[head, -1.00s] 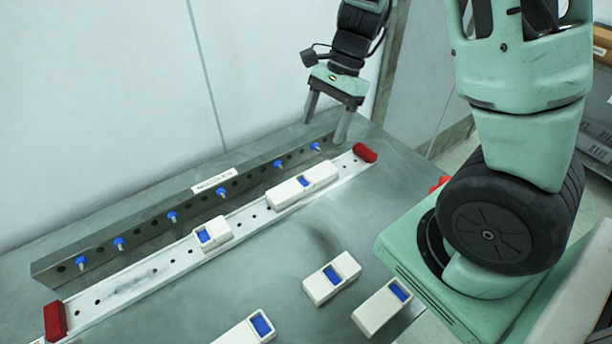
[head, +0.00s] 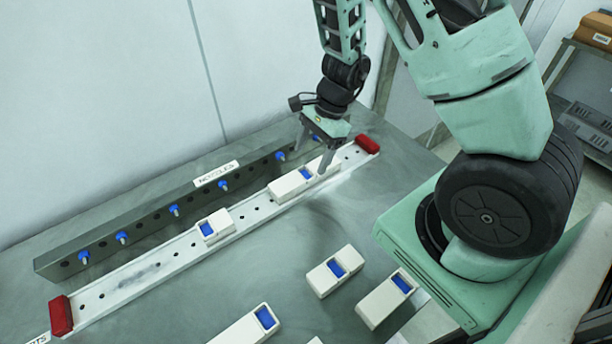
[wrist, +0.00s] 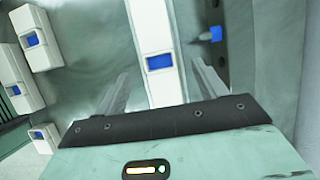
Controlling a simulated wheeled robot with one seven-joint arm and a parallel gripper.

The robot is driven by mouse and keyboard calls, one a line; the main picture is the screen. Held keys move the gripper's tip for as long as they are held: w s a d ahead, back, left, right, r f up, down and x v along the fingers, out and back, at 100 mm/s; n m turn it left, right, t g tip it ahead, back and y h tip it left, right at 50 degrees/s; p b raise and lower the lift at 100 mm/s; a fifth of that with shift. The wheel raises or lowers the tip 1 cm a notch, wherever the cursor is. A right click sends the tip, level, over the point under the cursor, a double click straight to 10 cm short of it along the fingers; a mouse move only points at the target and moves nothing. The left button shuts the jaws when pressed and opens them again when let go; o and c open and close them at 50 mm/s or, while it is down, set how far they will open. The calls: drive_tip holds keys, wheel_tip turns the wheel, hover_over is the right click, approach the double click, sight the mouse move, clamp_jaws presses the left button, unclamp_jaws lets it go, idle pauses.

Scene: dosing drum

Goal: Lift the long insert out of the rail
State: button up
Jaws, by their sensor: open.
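The long insert (head: 287,189) is a white block with a blue window, seated in the white rail (head: 180,259) toward its far right end. My gripper (head: 311,160) is over the right part of this insert, pointing down with its fingers spread to either side of the rail. In the wrist view, the long insert (wrist: 152,32) runs between the two open fingers (wrist: 160,72), with a visible gap on each side. The part of the insert under the gripper is hidden.
A short insert (head: 213,226) sits farther left in the rail. Red stops (head: 367,144) cap the rail ends. A grey bar with blue nozzles (head: 175,210) stands close behind the rail. Several loose inserts (head: 335,270) lie on the table in front.

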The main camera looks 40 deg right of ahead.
sight(306, 172)
drive_tip(key=shift+p+x, duration=0.35)
drive_tip(key=shift+x, duration=1.95)
drive_tip(key=shift+d, duration=0.15)
drive_tip(key=c, duration=1.3)
drive_tip(key=shift+r, duration=0.1)
